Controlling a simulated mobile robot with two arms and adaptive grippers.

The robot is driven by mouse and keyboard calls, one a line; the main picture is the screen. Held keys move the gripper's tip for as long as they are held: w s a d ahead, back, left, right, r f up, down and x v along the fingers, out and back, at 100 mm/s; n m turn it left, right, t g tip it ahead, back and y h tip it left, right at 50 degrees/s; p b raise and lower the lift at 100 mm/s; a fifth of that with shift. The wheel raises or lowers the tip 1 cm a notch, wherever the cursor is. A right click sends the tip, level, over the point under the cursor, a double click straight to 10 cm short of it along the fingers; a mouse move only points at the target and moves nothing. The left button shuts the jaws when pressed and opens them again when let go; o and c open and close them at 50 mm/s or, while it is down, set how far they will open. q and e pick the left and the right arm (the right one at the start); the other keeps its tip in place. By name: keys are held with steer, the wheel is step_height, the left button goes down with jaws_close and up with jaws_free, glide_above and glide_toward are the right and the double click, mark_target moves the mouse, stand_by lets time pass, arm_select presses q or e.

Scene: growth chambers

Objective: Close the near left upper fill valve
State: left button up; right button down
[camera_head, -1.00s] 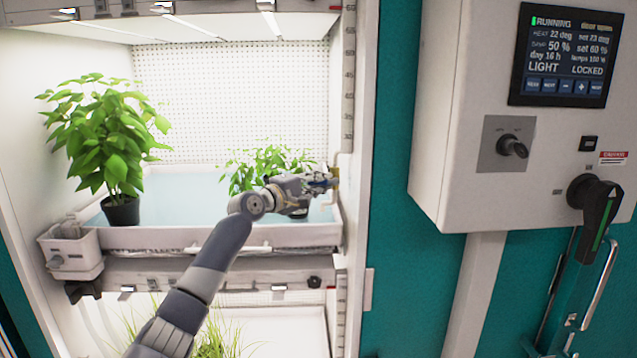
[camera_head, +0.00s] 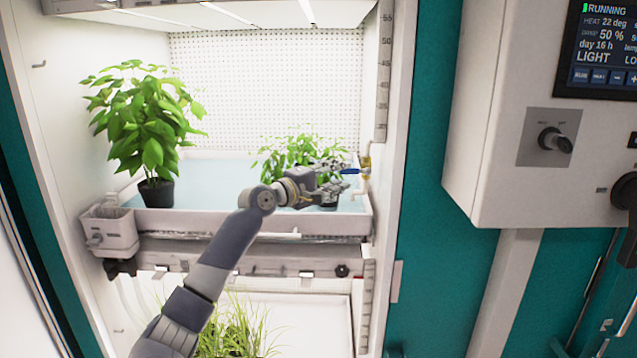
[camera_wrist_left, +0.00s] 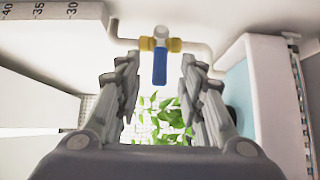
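The fill valve is a brass fitting (camera_head: 366,162) with a blue lever handle on a white pipe, at the right wall of the upper chamber. In the left wrist view the blue lever (camera_wrist_left: 159,66) lies between and just beyond the fingertips of my left gripper. My left gripper (camera_head: 340,170) is open, its fingers apart on either side of the lever, with nothing held. In the left wrist view the two fingers (camera_wrist_left: 159,80) do not appear to touch the lever. My right gripper is not in view.
The upper tray (camera_head: 215,222) holds a tall potted plant (camera_head: 150,130) at left and a smaller plant (camera_head: 292,157) behind my gripper. A white control box (camera_head: 490,130) stands to the right. Grass (camera_head: 235,335) grows on the shelf below.

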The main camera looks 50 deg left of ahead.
arm_select(q)
steer(key=s, duration=0.6)
steer(key=shift+s+d, duration=0.25)
stand_by(0.3)
